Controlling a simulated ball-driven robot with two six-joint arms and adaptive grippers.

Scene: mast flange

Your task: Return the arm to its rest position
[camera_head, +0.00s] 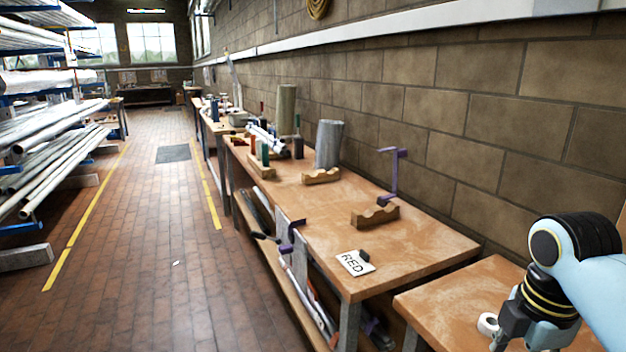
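My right arm, light blue with black joints, comes in from the right edge of the head view. Its dark gripper (508,330) hangs low at the bottom right, over the near wooden bench (440,302). The fingertips are cut off or too dark to make out, so I cannot tell whether it is open or shut. My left arm and gripper are not in view.
A white roll (488,324) is beside the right gripper. A longer workbench (300,205) carries a card reading RED (355,263), notched wooden blocks (375,215), a purple clamp (393,172) and a grey cylinder (328,145).

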